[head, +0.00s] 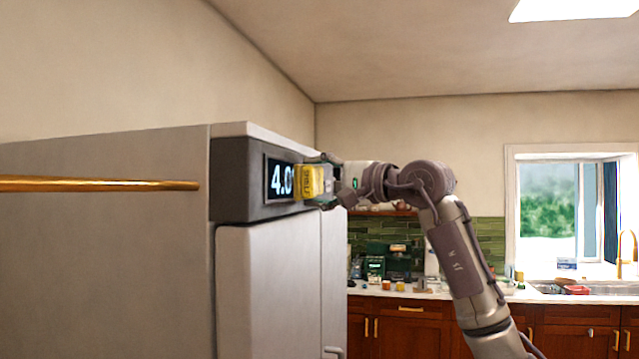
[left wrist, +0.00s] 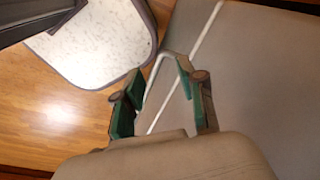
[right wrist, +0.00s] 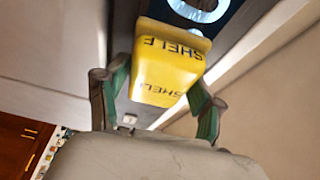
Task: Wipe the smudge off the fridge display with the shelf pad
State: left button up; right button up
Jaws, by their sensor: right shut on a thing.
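The yellow shelf pad (head: 308,182), printed SHELF, is held at the right part of the dark fridge display (head: 279,180), covering some of its digits. "4.0" shows to the left of the pad. My right gripper (head: 326,181) is shut on the pad. In the right wrist view the pad (right wrist: 168,65) sits between the fingers, with part of a bright digit (right wrist: 199,8) beyond it. Whether the pad touches the screen I cannot tell. No smudge is discernible; the covered part is hidden. My left gripper (left wrist: 163,98) is open and empty in the left wrist view.
The grey fridge (head: 270,285) fills the left and middle. A gold bar (head: 100,184) runs across at left. A counter (head: 420,293) with several small items and a sink stands behind at right. In the left wrist view, a white marbled surface (left wrist: 105,45) lies over wooden floor (left wrist: 50,120).

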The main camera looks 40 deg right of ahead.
aim_at(284, 180)
jog(key=shift+s+a+b, duration=0.3)
jog(key=shift+s+a, duration=1.25)
jog(key=shift+a, duration=0.3)
jog(key=shift+s+a+b, duration=0.25)
jog(key=shift+s+a, duration=1.3)
jog(key=shift+a, duration=0.25)
jog(key=shift+s+d, duration=0.3)
jog(key=shift+d, duration=0.1)
jog(key=shift+s+d+b, duration=0.3)
jog(key=shift+s+d, duration=1.3)
jog(key=shift+s, duration=0.3)
jog(key=shift+s+d, duration=1)
jog(key=shift+s, duration=0.2)
jog(key=shift+w+a, duration=0.1)
